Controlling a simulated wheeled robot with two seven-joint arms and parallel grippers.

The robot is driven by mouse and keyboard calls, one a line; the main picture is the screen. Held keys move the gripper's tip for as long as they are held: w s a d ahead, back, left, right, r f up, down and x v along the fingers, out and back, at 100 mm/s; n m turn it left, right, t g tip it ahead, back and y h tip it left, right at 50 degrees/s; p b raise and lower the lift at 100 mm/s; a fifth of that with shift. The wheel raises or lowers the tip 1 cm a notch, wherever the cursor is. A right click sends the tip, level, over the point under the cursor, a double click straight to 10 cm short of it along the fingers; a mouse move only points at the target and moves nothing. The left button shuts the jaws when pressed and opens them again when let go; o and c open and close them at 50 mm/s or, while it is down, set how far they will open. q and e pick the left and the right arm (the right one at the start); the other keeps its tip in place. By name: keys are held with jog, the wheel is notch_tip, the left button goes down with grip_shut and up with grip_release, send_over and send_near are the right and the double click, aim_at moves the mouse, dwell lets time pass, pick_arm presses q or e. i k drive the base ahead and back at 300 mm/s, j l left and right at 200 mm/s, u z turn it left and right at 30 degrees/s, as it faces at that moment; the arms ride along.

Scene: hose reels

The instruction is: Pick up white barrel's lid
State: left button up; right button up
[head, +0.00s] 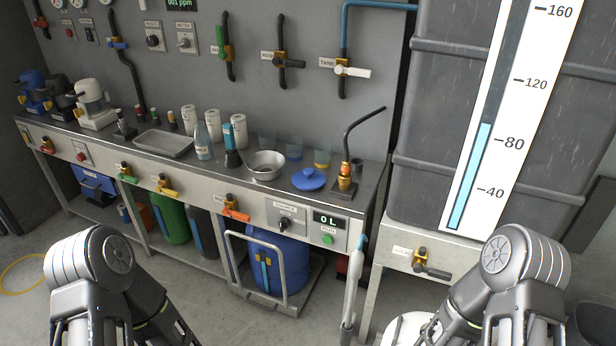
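A white rounded top (406,329) shows at the bottom edge, right of centre, partly covered by my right arm. It may be the white barrel with its lid, but it is cut off and I cannot tell lid from body. A blue lid with a knob (309,179) lies on the bench top. My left arm enters at the bottom left and my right arm at the bottom right. Only arm links show clearly; neither gripper's fingertips are in view.
A metal bench (185,176) with bottles, a tray and a bowl runs along the wall. A blue barrel (280,262) stands on a cart beneath it. A big grey tank (430,130) with a level gauge stands at the right. Floor between my arms is partly clear.

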aim_at(308, 179)
jog(key=i+j, duration=0.2)
jog(key=i+j+z, duration=0.15)
jog(key=j, duration=0.25)
jog(key=i+j, duration=0.25)
jog(key=i+j+z, duration=0.1)
jog(key=j, duration=0.3)
jog(key=i+j+z, duration=0.1)
jog(key=i+j, duration=0.35)
jog(key=j, duration=0.25)
jog(key=i+j+z, duration=0.15)
jog(key=j, duration=0.2)
